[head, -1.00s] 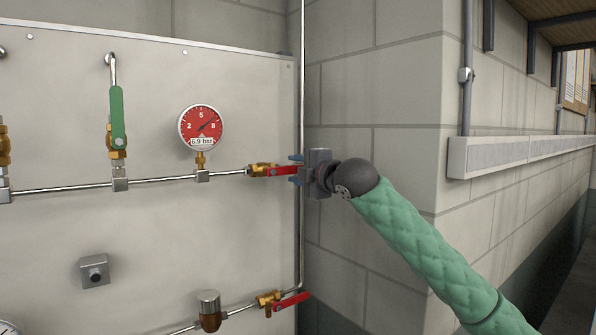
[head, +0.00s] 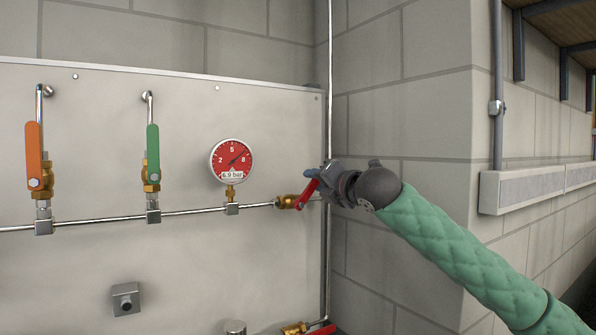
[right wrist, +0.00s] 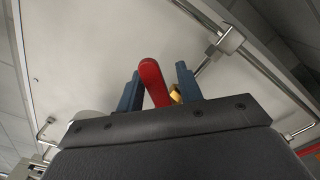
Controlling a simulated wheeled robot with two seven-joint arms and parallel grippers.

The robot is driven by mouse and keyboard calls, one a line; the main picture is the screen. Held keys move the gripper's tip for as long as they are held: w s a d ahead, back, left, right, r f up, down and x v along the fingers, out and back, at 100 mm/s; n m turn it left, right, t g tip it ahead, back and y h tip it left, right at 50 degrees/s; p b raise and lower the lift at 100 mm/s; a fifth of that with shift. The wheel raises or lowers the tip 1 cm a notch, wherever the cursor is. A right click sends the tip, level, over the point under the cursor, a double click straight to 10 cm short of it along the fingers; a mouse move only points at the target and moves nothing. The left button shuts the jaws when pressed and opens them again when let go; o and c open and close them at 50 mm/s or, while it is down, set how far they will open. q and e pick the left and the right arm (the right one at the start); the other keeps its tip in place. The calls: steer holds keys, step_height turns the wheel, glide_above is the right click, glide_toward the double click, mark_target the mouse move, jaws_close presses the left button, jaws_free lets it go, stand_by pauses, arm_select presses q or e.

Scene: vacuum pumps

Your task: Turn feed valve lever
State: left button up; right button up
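The red valve lever (head: 306,193) sits on a brass valve (head: 287,201) at the right end of the upper pipe. It slants up to the right from the valve. My right gripper (head: 314,174) is at the lever. In the right wrist view the red lever (right wrist: 152,82) stands between the two blue fingers (right wrist: 158,86). It is close against the left finger, with a gap to the right finger, so the gripper is open around it. Whether it touches the left finger is hard to tell. My left gripper is not in view.
A red gauge (head: 231,161) reads 6.9 bar left of the valve. An orange lever (head: 34,156) and a green lever (head: 153,144) stand upright further left. Another red lever (head: 321,330) is at the bottom edge. A vertical pipe (head: 329,80) runs beside my gripper, near the block wall (head: 400,130).

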steer(key=shift+o, duration=0.2)
steer(key=shift+w+f, duration=0.15)
steer(key=shift+s+d, duration=0.15)
steer(key=shift+s, duration=0.05)
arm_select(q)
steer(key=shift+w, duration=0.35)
arm_select(e)
steer(key=shift+v, duration=0.85)
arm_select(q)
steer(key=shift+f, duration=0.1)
arm_select(e)
steer(key=v, duration=0.6)
